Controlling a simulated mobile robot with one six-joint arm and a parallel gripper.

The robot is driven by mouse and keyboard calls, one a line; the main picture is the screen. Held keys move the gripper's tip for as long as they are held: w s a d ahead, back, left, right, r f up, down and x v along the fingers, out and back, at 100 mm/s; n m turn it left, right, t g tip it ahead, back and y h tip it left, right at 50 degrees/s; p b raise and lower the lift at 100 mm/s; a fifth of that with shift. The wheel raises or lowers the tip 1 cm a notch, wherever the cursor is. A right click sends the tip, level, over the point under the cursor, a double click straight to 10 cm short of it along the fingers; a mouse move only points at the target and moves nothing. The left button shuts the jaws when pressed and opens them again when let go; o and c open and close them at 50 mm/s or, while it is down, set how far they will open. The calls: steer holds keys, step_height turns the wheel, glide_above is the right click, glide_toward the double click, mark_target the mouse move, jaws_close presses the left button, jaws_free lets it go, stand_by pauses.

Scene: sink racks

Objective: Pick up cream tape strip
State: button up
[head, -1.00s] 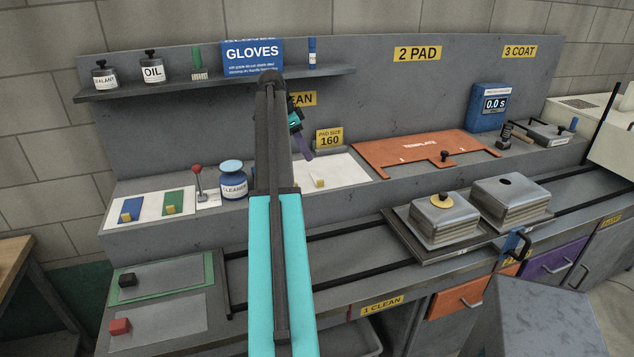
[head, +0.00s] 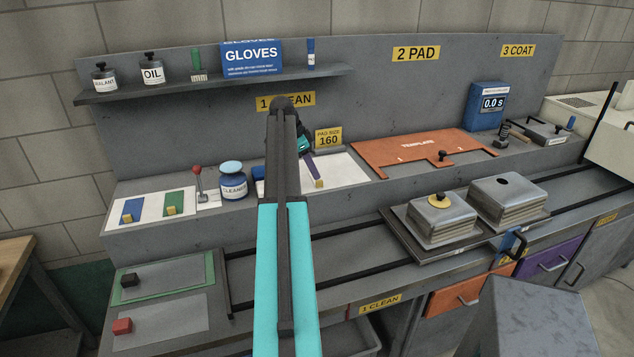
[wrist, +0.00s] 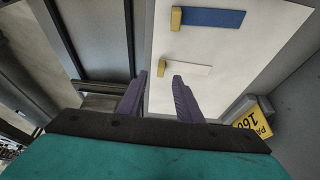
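The cream tape strip (wrist: 192,68) lies on a white sheet (wrist: 215,105) in the wrist view, with a yellow tab (wrist: 162,68) at its left end. My gripper (wrist: 159,77) is open, with its two purple fingers apart and empty. In the wrist view the tab lies in line with the gap, just past the fingertips; I cannot tell the height between them. In the head view my gripper (head: 314,176) is just above the tab (head: 319,184), and my arm hides part of the sheet (head: 345,170).
A blue strip (wrist: 212,17) with a yellow tab lies beside the cream one. A "PAD SIZE 160" sign (head: 328,138) stands behind the sheet. A blue cleaner jar (head: 233,183) stands to the left, an orange template (head: 420,153) lies to the right. A shelf (head: 215,84) hangs above.

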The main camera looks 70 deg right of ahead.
mark_target(318, 181)
steer(key=shift+p+x, duration=1.15)
steer(key=shift+x, duration=0.25)
steer(key=shift+p+x, duration=0.3)
steer(key=shift+x, duration=0.9)
steer(key=shift+w, duration=0.1)
jaws_close()
